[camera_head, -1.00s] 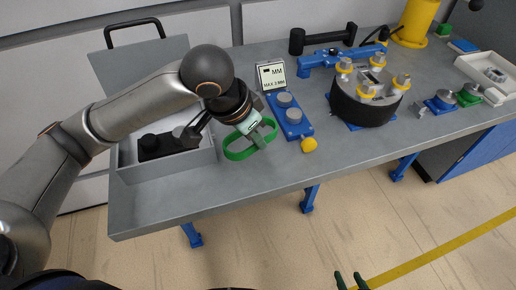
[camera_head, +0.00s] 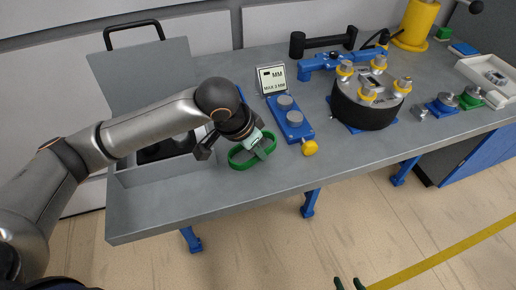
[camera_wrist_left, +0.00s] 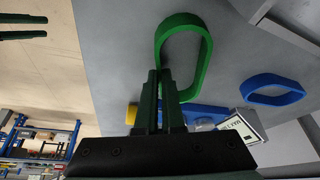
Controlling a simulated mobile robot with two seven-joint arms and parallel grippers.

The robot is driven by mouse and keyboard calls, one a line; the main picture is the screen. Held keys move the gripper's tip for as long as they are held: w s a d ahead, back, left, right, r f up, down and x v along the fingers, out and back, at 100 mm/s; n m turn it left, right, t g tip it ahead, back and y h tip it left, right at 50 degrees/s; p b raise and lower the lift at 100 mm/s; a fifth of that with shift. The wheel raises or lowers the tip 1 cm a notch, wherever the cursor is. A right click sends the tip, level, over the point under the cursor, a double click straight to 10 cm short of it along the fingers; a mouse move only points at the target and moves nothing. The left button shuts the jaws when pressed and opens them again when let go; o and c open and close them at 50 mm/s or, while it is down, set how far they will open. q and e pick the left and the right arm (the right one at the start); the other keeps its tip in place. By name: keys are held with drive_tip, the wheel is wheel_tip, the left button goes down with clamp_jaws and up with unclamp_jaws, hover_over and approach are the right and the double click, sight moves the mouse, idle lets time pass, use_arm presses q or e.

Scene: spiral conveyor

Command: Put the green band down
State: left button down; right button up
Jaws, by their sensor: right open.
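The green band (camera_head: 238,165) is an oval loop low over or on the grey table, left of the blue plate; I cannot tell whether it touches the table. My left gripper (camera_head: 262,150) points down at its right part and hides some of it. In the left wrist view the green band (camera_wrist_left: 207,55) reaches from between the close-set left fingers (camera_wrist_left: 161,75), which look shut on one side of it. My right gripper (camera_head: 348,283) is open and empty at the bottom edge, away from the table; its fingers also show in the left wrist view (camera_wrist_left: 22,27).
A blue plate (camera_head: 292,117) with grey discs and a yellow knob (camera_head: 310,148) stands just right of the band. A small sign (camera_head: 271,79) is behind. A blue band (camera_wrist_left: 273,90) lies near. An open grey box (camera_head: 163,171) is left, a black drum (camera_head: 362,110) right.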

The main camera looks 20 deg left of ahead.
use_arm(q)
drive_tip(key=c, duration=1)
unclamp_jaws()
drive_tip(key=shift+c, duration=0.2)
drive_tip(key=shift+r, duration=0.1)
drive_tip(key=p+v, duration=0.1)
drive_tip(key=v, duration=1.1)
drive_tip(key=shift+p, duration=0.4)
drive_tip(key=shift+d+r, duration=0.1)
